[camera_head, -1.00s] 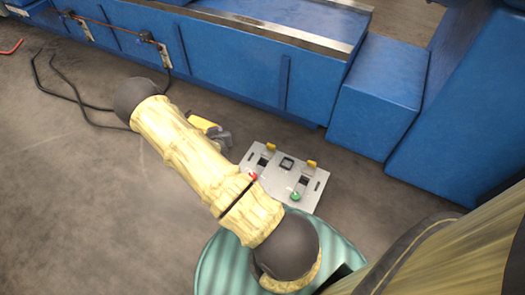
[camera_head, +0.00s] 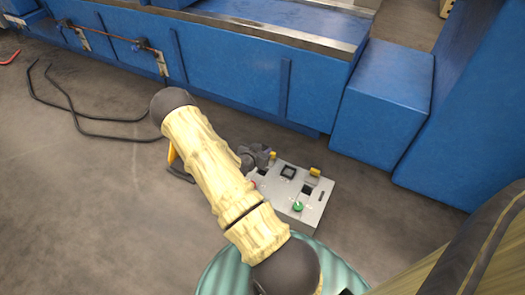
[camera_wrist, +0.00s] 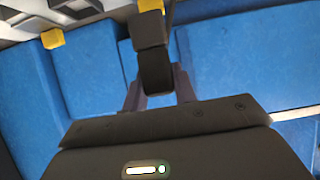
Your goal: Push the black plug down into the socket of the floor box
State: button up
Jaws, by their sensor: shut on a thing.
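The floor box (camera_head: 312,208) is a pale grey plate on the floor. It has dark square openings, a red button mostly behind my arm, a green button (camera_head: 298,206) and two yellow lids. My gripper (camera_head: 254,158) is over its left end, close to the left yellow lid (camera_head: 273,155). In the wrist view, my gripper (camera_wrist: 157,88) is shut on the black plug (camera_wrist: 152,58), held between the two fingers. The head view does not show the plug clearly. Part of the grey box (camera_wrist: 78,10) shows at the wrist view's top left. I cannot tell whether the plug touches a socket.
A long blue machine base (camera_head: 230,70) stands behind the box, with a blue block (camera_head: 382,103) at its right. A black cable (camera_head: 95,118) lies on the floor at the left. My arm covers the floor left of the box.

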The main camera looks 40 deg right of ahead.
jog(key=shift+f+b, duration=2.1)
jog(key=shift+f, duration=0.85)
jog(key=shift+f+b, duration=0.65)
jog(key=shift+f, duration=1.35)
dwell(1.4)
jog(key=o, duration=1.1)
jog(key=shift+o, duration=0.2)
jog(key=shift+r, duration=0.1)
